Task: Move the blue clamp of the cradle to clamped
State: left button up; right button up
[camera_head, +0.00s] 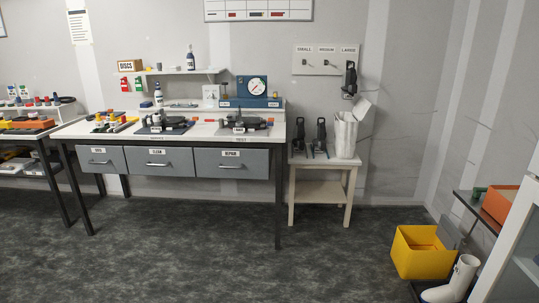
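A long white workbench (205,138) stands against the back wall, some distance away. Two dark grey cradle-like devices lie on it, one on a blue base or mat (146,130) near the middle and one (252,122) toward the right end on a greyish base with a small label. I cannot tell at this distance which one is the cradle with the blue clamp, nor make out the clamp or its position. Neither of my grippers is in view.
Grey drawers (160,162) hang under the bench. A small side table (320,163) with black tools and a white bin (346,135) stands to its right. A yellow crate (420,262) and white boot (459,277) are on the floor at right. The dark floor before the bench is clear.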

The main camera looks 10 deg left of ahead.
aim_at(145, 122)
jog(key=i+j+u, duration=0.1)
jog(key=i+u, duration=0.2)
jog(key=i, duration=0.35)
jog(key=i+u, duration=0.35)
jog(key=i, duration=0.35)
jog(key=i+l+u, duration=0.3)
jog(key=i, duration=0.35)
jog(key=i+j+u, duration=0.15)
jog(key=i+u, duration=0.55)
jog(key=i, duration=0.2)
jog(key=i+u, duration=0.35)
jog(key=i+l, duration=0.05)
jog(key=i, duration=0.05)
